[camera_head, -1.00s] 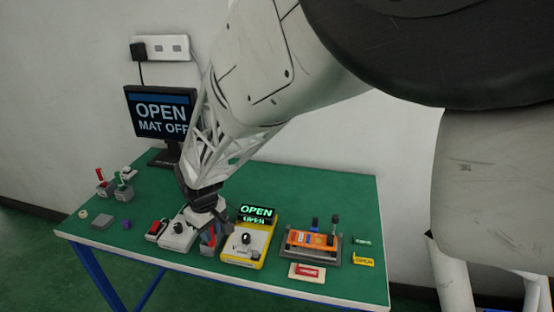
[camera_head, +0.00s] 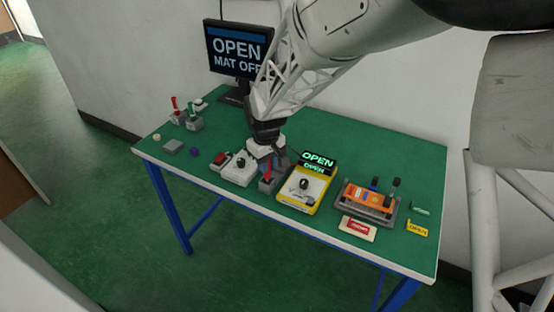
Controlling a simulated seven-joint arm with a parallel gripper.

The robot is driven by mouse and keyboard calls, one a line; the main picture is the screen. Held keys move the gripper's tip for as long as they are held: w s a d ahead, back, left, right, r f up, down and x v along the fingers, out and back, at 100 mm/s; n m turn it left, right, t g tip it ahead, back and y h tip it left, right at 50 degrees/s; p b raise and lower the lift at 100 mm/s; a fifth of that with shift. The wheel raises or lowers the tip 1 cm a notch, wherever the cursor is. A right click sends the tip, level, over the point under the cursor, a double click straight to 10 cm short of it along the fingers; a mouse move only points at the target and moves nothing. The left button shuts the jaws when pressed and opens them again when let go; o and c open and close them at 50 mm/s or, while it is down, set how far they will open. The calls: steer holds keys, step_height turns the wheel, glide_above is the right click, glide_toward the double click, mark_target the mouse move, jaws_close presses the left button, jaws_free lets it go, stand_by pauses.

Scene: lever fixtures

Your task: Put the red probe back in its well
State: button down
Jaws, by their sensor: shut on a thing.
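A slim red piece, which I take as the red probe (camera_head: 267,173), shows just below my gripper (camera_head: 277,158). My gripper points down at the left side of the yellow tester (camera_head: 318,205) and is shut on the red probe. The contact is small and partly hidden by the fingers. The probe's lower end meets a small dark grey block (camera_head: 267,185), which may be the well. I cannot tell whether the tip is inside it or in front of it. The tester's display (camera_head: 318,160) reads OPEN.
A white box with a black knob (camera_head: 240,163) and a red-topped switch (camera_head: 220,160) stand left of my gripper. An orange fixture (camera_head: 367,196) and a red-labelled plate (camera_head: 358,228) lie to the right. Red and green levers (camera_head: 190,112) stand far left. A monitor (camera_head: 238,48) reads OPEN, MAT OFF.

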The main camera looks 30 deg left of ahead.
steer(key=shift+f, duration=1.15)
steer(key=shift+f, duration=0.15)
steer(key=c, duration=1)
jaws_free()
step_height(320, 180, up, 12)
steer(key=shift+r, duration=0.15)
steer(key=shift+d, duration=0.1)
